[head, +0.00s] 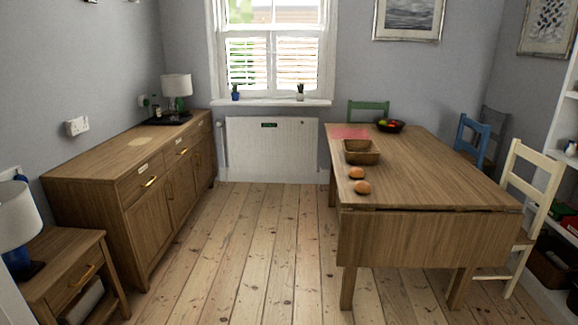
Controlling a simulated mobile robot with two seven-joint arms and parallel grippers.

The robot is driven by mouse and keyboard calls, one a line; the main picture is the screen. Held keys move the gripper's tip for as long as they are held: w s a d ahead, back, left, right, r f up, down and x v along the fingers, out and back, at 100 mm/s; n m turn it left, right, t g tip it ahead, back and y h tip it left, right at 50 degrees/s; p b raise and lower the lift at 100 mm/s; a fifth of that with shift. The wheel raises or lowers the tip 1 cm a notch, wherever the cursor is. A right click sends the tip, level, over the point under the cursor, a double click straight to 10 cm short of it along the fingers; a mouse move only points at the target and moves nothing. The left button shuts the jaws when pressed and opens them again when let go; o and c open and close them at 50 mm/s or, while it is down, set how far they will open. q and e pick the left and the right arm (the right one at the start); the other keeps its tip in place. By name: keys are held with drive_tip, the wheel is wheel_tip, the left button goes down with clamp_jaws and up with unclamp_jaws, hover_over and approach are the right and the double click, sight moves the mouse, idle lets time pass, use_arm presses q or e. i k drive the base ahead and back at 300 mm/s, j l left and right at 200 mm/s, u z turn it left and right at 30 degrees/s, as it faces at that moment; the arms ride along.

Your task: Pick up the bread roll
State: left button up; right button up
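Two small round orange-brown items that look like bread rolls sit on the wooden table near its left edge. The farther roll (356,173) lies just in front of the basket. The nearer roll (362,188) is closer to the table's near end. They are apart from each other. A brown rectangular basket (362,158) stands behind them on the table (430,175); its inside looks empty. Neither of my grippers shows in the head view.
A pink mat (350,132) and a fruit bowl (391,127) lie at the table's far end. Chairs, one cream (520,190) and one blue (472,138), stand along its right side. A sideboard (150,180) lines the left wall. The floorboards (240,240) between are clear.

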sight(356, 172)
drive_tip(key=i+z, duration=0.15)
drive_tip(key=i, duration=0.4)
drive_tip(key=i+j+z, duration=0.1)
drive_tip(key=i, duration=0.5)
drive_tip(key=i+j+z, duration=0.2)
drive_tip(key=i+z, duration=0.3)
drive_tip(key=i+j+z, duration=0.3)
drive_tip(key=z, duration=0.2)
drive_tip(key=i+j+z, duration=0.45)
drive_tip(key=i+z, duration=0.2)
drive_tip(key=i+l, duration=0.15)
drive_tip(key=i, duration=0.05)
